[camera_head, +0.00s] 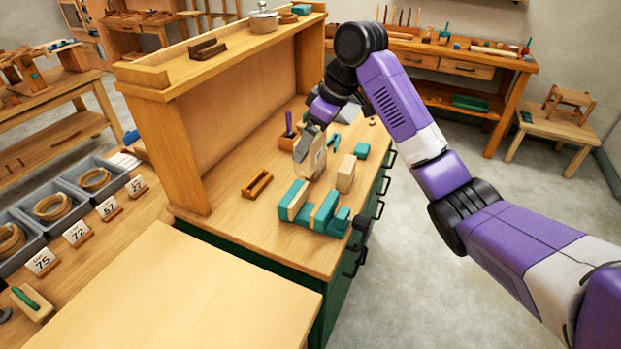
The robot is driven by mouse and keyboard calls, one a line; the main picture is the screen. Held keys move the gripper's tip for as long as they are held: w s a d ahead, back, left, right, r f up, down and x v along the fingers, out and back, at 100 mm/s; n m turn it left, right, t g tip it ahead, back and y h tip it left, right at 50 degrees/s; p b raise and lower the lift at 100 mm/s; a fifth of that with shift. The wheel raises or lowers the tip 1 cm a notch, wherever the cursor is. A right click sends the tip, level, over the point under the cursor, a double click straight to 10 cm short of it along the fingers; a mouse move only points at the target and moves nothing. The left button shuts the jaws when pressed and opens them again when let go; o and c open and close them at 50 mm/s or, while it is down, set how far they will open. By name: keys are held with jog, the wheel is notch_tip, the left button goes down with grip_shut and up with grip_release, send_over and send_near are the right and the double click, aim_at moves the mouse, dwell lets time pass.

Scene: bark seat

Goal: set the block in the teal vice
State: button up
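The teal vice (325,211) sits at the front of the workbench, with teal jaws and pale wooden faces and a gap between them. A pale wooden block (346,174) stands upright on the bench just behind the vice. My gripper (309,158) points down over the bench, left of that block and behind the vice. A pale, block-like shape shows at its fingers, but I cannot tell whether it is held or part of the gripper. The finger opening is too small to make out.
A small wooden tray (257,184) lies left of the vice. A wooden box (290,139) with a purple item stands behind my gripper. A tall shelf panel (235,95) bounds the bench on the left.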

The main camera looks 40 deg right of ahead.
notch_tip(320, 180, down, 11)
jog(key=p, duration=0.1)
jog(key=shift+f, duration=0.15)
jog(key=shift+f, duration=0.15)
jog(key=shift+f, duration=0.3)
jog(key=shift+f, duration=0.15)
jog(key=o, duration=1.3)
jog(key=v, duration=0.4)
jog(key=b+v, duration=0.1)
jog(key=v, duration=0.3)
jog(key=b+v, duration=0.1)
jog(key=v, duration=0.4)
jog(key=shift+w+a, duration=0.15)
jog(key=shift+w, duration=0.1)
